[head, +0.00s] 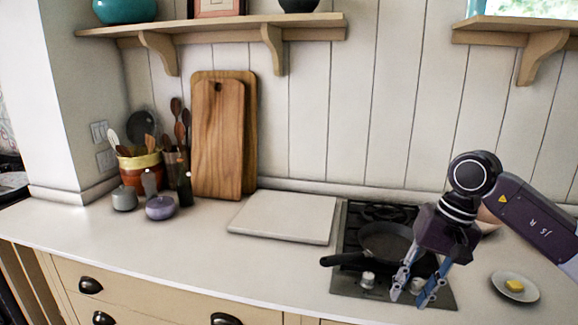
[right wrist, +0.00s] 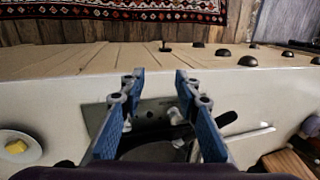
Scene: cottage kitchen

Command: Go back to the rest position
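My right gripper (head: 408,299) is above the front of the black gas hob (head: 350,281), with its fingers pointing down. In the right wrist view its two blue fingers (right wrist: 158,84) stand apart with nothing between them, so it is open and empty. A dark frying pan (head: 380,240) sits on the hob, partly hidden behind the gripper. Its black handle points left. My left gripper is in neither view.
A small plate (head: 530,298) with a yellow piece of butter (head: 514,286) stands right of the hob. A white board (head: 283,217) lies left of it. Wooden boards (head: 217,140), a utensil pot (head: 140,172) and small jars stand further left. Shelves (head: 210,28) hang above.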

